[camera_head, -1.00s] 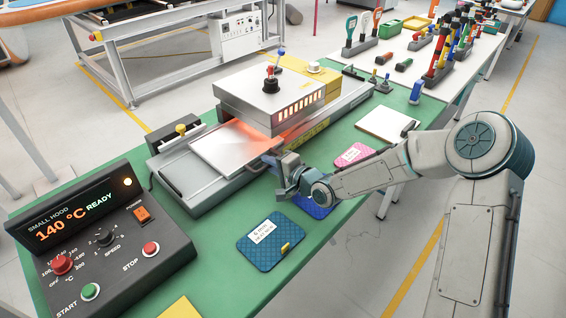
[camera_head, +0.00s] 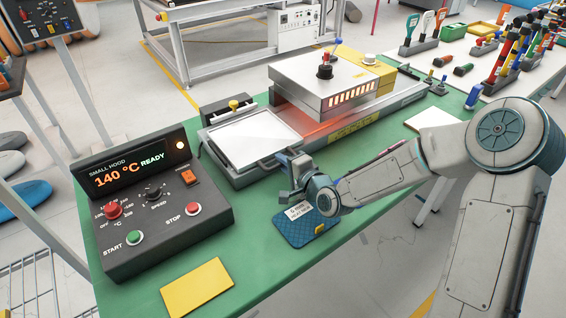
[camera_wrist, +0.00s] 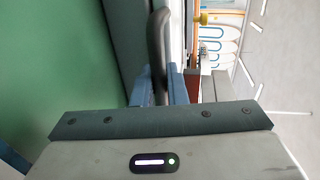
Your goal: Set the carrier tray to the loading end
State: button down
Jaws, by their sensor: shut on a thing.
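The carrier tray (camera_head: 250,132) is a flat, pale metal plate with a dark handle on its near right side. It lies on the left end of the grey rail bed (camera_head: 238,178), clear of the hood (camera_head: 318,85). My gripper (camera_head: 287,163) is at the tray's near right edge, shut on the handle. In the wrist view the dark curved handle (camera_wrist: 157,40) runs between my blue fingers (camera_wrist: 160,88). The fingers partly hide where they meet the handle.
The hood glows orange underneath, right of the tray. A control box (camera_head: 150,205) reading 140 °C READY stands to the left. A black block with a yellow knob (camera_head: 233,104) is behind the tray. A blue pad (camera_head: 305,228) and yellow sheet (camera_head: 197,287) lie on the green bench.

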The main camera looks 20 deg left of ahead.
jog(key=c, duration=1.5)
grip_release()
jog(key=shift+s+a, duration=0.15)
jog(key=shift+s, duration=0.05)
jog(key=shift+c, duration=0.2)
jog(key=v, duration=1.1)
jog(key=shift+d, duration=0.25)
jog(key=shift+w+d+r+b, duration=0.15)
jog(key=shift+b, duration=0.55)
jog(key=b, duration=0.2)
jog(key=shift+s+d+r+y+b, duration=0.25)
jog(key=shift+d+r+y+b, duration=0.05)
jog(key=shift+d+r+b, duration=0.1)
jog(key=shift+s+d+f+b, duration=0.1)
jog(key=shift+s+d+b, duration=0.15)
jog(key=shift+b, duration=0.55)
jog(key=shift+s+f+b, duration=0.2)
jog(key=shift+s+b, duration=0.15)
jog(key=shift+b, duration=0.35)
